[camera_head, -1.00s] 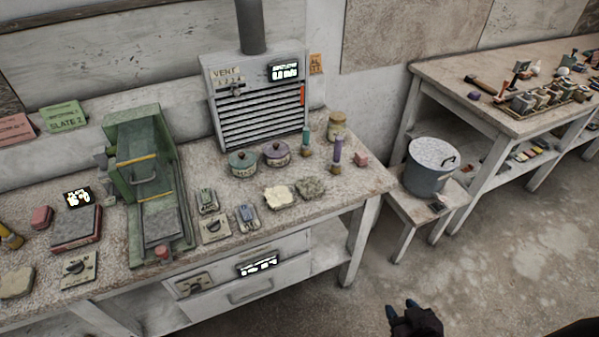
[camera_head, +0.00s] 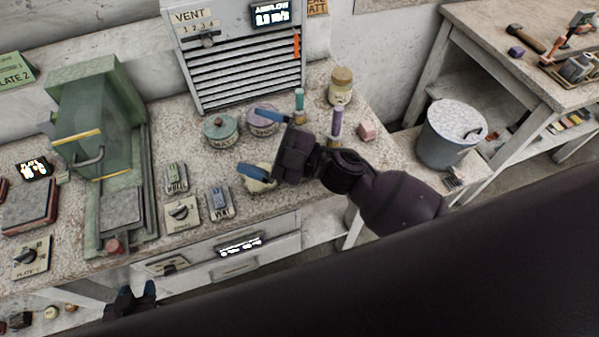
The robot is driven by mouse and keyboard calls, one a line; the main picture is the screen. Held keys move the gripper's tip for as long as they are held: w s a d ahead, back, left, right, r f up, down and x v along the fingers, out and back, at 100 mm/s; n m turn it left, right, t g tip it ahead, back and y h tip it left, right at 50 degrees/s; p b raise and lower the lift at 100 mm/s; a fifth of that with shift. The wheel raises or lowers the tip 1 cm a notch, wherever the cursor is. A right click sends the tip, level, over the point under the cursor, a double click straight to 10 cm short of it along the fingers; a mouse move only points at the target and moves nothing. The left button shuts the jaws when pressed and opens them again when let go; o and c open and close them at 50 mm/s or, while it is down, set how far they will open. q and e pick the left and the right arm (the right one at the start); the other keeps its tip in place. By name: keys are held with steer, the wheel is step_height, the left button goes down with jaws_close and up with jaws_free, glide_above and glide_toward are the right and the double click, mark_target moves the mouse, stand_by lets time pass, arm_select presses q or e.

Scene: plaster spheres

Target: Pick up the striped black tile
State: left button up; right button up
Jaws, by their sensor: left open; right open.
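I cannot make out a striped black tile in this view. Small dark and pale items (camera_head: 20,320) lie low at the bottom left, too small to tell apart. My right gripper (camera_head: 249,138) is open, its blue-tipped fingers apart, over the bench by the purple-grey pot (camera_head: 263,121). It hides part of a pale lump (camera_head: 262,186) and the bench behind it. My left gripper (camera_head: 131,291) is open and empty at the bottom left, in front of the bench's lower part.
The bench (camera_head: 275,200) holds a green press (camera_head: 98,120), a vent unit (camera_head: 240,60), a teal pot (camera_head: 220,131), small switches and upright tools. A second table (camera_head: 480,30) is at the upper right.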

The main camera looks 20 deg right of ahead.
steer(key=s+a+f+n+g+h+b, duration=0.35)
steer(key=f+n+g+h, duration=0.2)
steer(key=n+g, duration=0.85)
steer(key=w+d+f+n+t+h+b, duration=0.2)
steer(key=w+d+f+t+h, duration=0.2)
steer(key=w+d+h, duration=0.75)
steer(key=shift+h, duration=0.9)
steer(key=f, duration=0.1)
steer(key=s+d+f, duration=0.1)
steer(key=f, duration=0.3)
steer(key=shift+s+d+f, duration=0.15)
steer(key=shift+s+d, duration=0.1)
steer(key=shift+d, duration=0.1)
steer(key=shift+s+f+b, duration=0.1)
steer(key=shift+f+b, duration=0.2)
steer(key=shift+f, duration=2.35)
steer(key=shift+c, duration=0.2)
